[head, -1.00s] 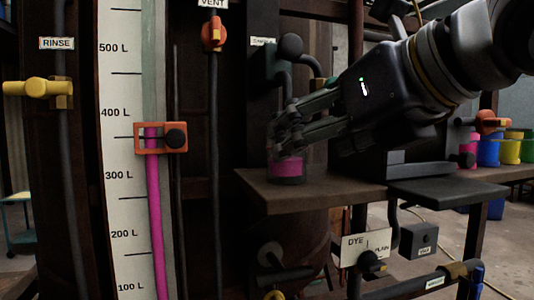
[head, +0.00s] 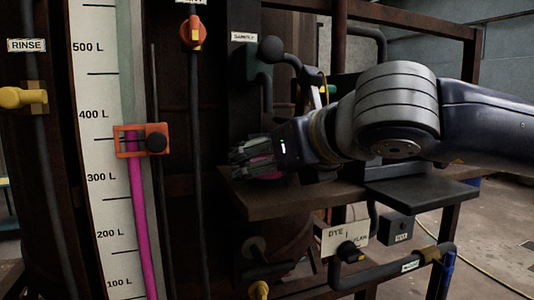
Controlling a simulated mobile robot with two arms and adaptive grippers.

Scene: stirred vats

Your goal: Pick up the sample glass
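The sample glass (head: 264,173) holds pink liquid and is at the left end of a brown shelf (head: 290,203), below the tap labelled SAMPLE. My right gripper (head: 250,156) comes in from the right, low and nearly level, with its fingers around or in front of the glass. The fingers hide most of the glass. I cannot tell whether they are closed on it, or whether it is still touching the shelf. My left gripper is not in view.
The sample tap's dark handle (head: 271,48) stands above the gripper. A level scale (head: 100,150) with a pink column and an orange slider (head: 130,142) is at the left. A dark plate (head: 425,190) adjoins the shelf on the right. A DYE label (head: 345,236) hangs below.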

